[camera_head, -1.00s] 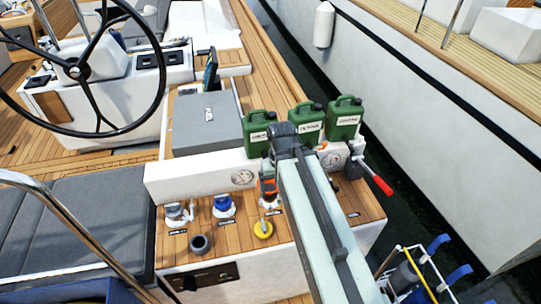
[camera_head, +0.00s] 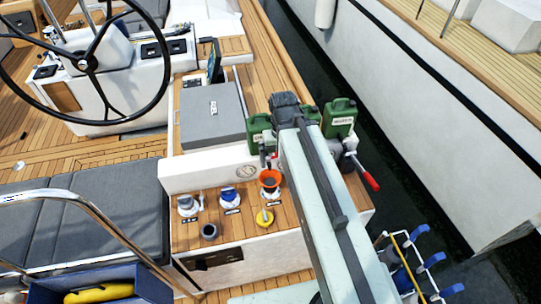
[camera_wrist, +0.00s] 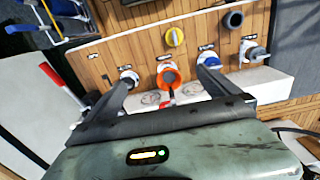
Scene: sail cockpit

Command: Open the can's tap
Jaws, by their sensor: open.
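Green cans with pale labels stand in a row on the white ledge in the head view: a left one (camera_head: 256,126), a middle one mostly behind my arm, and a right one (camera_head: 339,118). The funnel also shows in the head view (camera_head: 270,180). My gripper (camera_wrist: 166,72) is open, its fingers on either side of the tap and funnel in that picture. Contact cannot be told. In the head view my arm hides most of the gripper.
A red-handled lever (camera_head: 365,174) sticks out right of the cans. A white-and-blue deck fitting (camera_head: 229,197), a dark cup (camera_head: 209,232) and a yellow cap (camera_head: 264,217) occupy the wooden counter. A grey box (camera_head: 212,112) stands behind. A steel rail (camera_head: 95,212) curves at left.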

